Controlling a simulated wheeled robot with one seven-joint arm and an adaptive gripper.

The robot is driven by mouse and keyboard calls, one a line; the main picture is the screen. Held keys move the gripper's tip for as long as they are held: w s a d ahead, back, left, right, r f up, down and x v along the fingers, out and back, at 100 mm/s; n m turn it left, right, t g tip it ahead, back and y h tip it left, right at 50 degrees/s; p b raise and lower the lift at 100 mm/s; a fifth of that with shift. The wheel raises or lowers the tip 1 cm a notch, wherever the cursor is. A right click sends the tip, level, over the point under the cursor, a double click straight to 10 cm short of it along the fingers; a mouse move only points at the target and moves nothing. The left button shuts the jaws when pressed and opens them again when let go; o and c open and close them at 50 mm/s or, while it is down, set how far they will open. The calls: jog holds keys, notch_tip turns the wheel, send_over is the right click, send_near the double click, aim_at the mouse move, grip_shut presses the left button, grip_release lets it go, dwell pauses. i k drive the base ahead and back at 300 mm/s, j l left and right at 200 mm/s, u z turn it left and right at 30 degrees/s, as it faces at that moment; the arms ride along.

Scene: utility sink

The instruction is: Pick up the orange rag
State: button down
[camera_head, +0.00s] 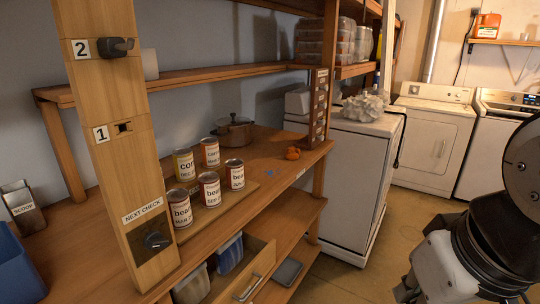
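A small crumpled orange thing (293,153), which looks like the orange rag, lies on the wooden counter (262,172) near its right end. It sits in front of the stacked labelled boxes and to the right of a brown pot. Nothing covers it. Parts of my arm show at the lower right, well to the right of the rag and apart from it. My gripper's fingers cannot be made out in this view.
Several labelled cans (209,188) stand left of the rag, with a lidded pot (235,132) behind them. A wooden post (117,150) rises at the front left. An open drawer (247,279) juts out below. A white chest (343,185) stands right; the floor (405,225) beyond is clear.

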aim_at(291, 154)
jog(key=u, duration=0.4)
jog(key=i+l+u, duration=0.45)
jog(key=l, duration=0.15)
jog(key=l+u, duration=0.2)
jog(key=i+l, duration=0.15)
jog(key=l, duration=0.25)
jog(key=i+l+u, duration=0.1)
jog(key=l, duration=0.35)
jog(key=i+l, duration=0.15)
jog(key=l, duration=0.25)
jog(key=i+l, duration=0.15)
jog(key=l, duration=0.3)
jog(key=i+l+u, duration=0.1)
jog(key=l, duration=0.3)
jog(key=i+l, duration=0.1)
jog(key=l, duration=0.35)
jog(key=i+l+u, duration=0.1)
jog(key=l, duration=0.3)
jog(key=i+l, duration=0.15)
jog(key=l, duration=0.3)
